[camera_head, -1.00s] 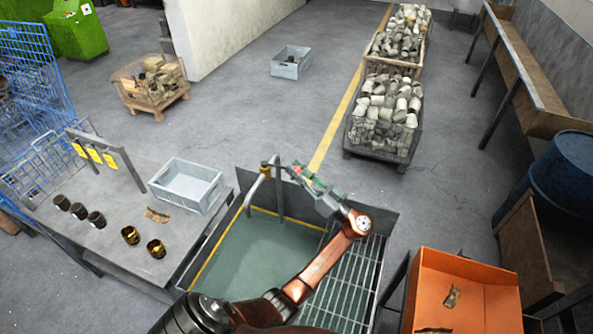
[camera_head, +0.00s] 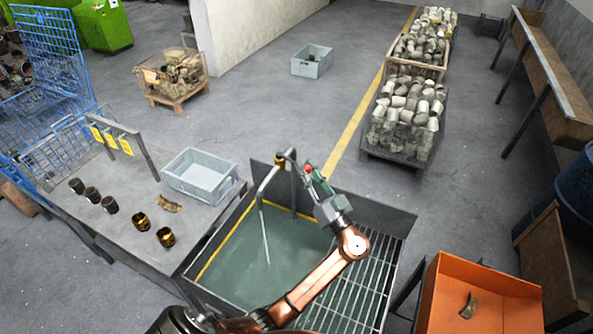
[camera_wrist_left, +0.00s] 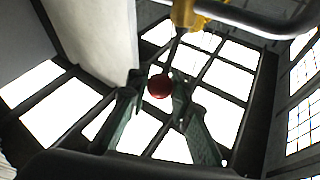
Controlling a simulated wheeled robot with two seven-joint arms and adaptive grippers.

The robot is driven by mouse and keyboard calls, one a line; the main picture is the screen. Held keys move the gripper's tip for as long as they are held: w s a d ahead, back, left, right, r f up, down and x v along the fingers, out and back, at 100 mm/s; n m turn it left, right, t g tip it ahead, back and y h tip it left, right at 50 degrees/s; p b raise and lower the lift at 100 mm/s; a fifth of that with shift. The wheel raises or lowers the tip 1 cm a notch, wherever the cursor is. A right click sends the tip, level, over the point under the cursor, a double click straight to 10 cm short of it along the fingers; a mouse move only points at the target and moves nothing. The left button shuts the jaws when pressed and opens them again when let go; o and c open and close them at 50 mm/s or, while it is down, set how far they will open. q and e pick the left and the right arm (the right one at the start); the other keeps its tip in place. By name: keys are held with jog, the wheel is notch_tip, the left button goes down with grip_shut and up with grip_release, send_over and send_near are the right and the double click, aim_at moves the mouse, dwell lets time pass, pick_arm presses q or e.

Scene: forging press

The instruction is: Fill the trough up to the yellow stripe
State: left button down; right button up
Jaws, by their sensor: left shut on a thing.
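The trough (camera_head: 408,222) stands in the middle, with green-grey water (camera_head: 292,262) in its basin. A yellow stripe (camera_head: 222,248) shows along its inner left wall, and the water surface is close below it. A bent grey tap spout (camera_head: 262,192) rises at the back, and a thin water stream (camera_head: 266,240) falls from it into the basin. My left gripper (camera_head: 309,172) is beside the tap, shut on a red knob (camera_head: 308,169). In the left wrist view the red knob (camera_wrist_left: 159,87) sits between the fingertips, near a yellow valve part (camera_wrist_left: 187,14). My right gripper is out of view.
A metal grating (camera_head: 350,285) covers the trough's right side. A table (camera_head: 120,222) on the left holds a grey crate (camera_head: 200,199) and several cylindrical parts. An orange tray (camera_head: 490,285) stands at the lower right. The floor behind is mostly clear.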

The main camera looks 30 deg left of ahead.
pick_arm(q)
jog(key=c, duration=2)
grip_release()
jog(key=shift+o, duration=1.4)
jog(key=v, duration=1.2)
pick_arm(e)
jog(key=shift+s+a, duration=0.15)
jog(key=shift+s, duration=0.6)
pick_arm(q)
jog(key=shift+w, duration=0.1)
